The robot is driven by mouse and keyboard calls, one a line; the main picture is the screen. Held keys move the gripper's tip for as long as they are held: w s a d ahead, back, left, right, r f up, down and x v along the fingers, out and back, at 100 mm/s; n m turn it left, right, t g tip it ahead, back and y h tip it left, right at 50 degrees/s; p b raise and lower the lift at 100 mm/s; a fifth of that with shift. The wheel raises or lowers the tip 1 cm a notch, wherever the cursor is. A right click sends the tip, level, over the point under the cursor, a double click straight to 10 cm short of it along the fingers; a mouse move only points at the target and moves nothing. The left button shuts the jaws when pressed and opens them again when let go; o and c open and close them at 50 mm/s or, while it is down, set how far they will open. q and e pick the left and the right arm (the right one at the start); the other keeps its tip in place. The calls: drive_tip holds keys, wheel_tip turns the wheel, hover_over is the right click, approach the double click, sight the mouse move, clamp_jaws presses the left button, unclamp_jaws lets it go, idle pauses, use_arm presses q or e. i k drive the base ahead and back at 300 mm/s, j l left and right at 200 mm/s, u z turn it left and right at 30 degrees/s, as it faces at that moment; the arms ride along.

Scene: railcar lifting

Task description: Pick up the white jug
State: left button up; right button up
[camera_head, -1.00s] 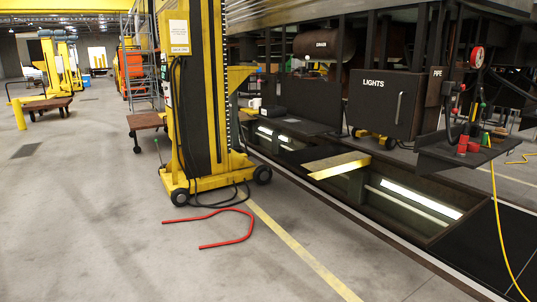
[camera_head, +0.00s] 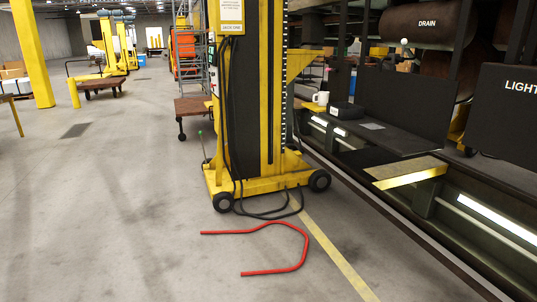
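A small white vessel with a handle (camera_head: 321,98), which looks like the white jug, stands beyond the pit near the railcar's underside, just right of the yellow lifting jack. It is small in the view, so its details are hard to make out. A black box (camera_head: 346,111) sits close to its right. Neither of my grippers is in the picture.
The yellow lifting jack (camera_head: 262,95) on wheels stands mid-view. A bent red bar (camera_head: 304,247) and black cables (camera_head: 268,214) lie on the floor. An open pit runs along the right, with a yellow-edged plate (camera_head: 405,172).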

sight(323, 96)
drive_tip(key=i, duration=2)
drive_tip(key=i+j+z, duration=0.1)
drive_tip(key=i+z, duration=0.35)
drive_tip(key=i+j+z, duration=0.45)
drive_tip(key=i, duration=0.2)
drive_tip(key=i+j+z, duration=0.45)
drive_tip(key=i, duration=0.05)
